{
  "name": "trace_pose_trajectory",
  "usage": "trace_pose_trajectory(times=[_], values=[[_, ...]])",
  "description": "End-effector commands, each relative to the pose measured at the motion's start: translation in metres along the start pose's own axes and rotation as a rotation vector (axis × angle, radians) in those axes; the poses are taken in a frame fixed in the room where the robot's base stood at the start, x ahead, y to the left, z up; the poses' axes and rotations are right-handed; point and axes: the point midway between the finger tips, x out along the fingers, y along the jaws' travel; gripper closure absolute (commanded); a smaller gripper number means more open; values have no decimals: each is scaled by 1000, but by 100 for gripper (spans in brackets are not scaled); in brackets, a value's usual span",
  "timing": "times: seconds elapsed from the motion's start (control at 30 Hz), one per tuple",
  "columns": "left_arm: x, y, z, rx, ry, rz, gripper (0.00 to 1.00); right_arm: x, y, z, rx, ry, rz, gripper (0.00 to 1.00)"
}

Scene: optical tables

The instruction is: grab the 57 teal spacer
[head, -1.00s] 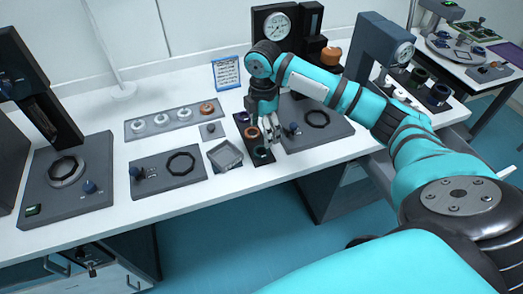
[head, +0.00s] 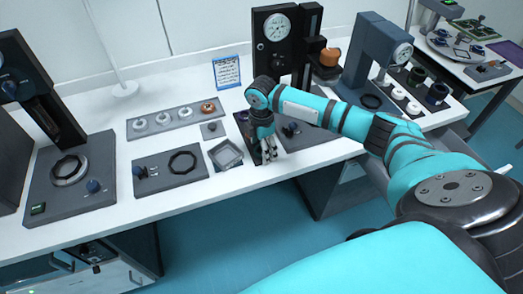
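My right gripper (head: 265,153) points straight down over a narrow dark tray (head: 243,128) on the white table. Its fingers reach down to the front part of the tray. They hide most of the tray and the rings on it, so no teal spacer can be made out now. A bit of purple shows at the tray's back end. Whether the fingers are apart, or closed on a ring, is too small to tell. My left gripper is not in view.
A grey square bin (head: 225,154) stands just left of my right gripper. A flat plate with a dark ring (head: 182,162) lies further left. A dial gauge stand (head: 278,28) rises behind. A long plate with several rings (head: 175,122) lies at the back left.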

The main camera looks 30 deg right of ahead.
Motion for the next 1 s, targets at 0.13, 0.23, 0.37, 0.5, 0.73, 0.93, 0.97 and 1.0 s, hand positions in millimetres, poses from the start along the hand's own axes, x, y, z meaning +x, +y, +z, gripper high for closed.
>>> trace_pose_trajectory(times=[0.13, 0.23, 0.37, 0.5, 0.73, 0.93, 0.97, 1.0], values=[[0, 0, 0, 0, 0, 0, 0, 0, 0, 0, 0, 0, 0, 46], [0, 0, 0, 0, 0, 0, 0, 0, 0, 0, 0, 0, 0, 59], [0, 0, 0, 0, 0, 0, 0, 0, 0, 0, 0, 0, 0, 76], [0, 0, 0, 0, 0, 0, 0, -1, 0, 0, 0, 0, 0, 81], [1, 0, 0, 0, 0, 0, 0, -3, 0, 0, 1, 0, 1, 81], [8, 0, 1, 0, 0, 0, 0, -21, 2, 0, -1, 0, 4, 81], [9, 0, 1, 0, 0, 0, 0, -25, 2, 0, -1, 1, 5, 81], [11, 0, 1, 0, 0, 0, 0, -32, 2, 0, -1, 1, 4, 81]])
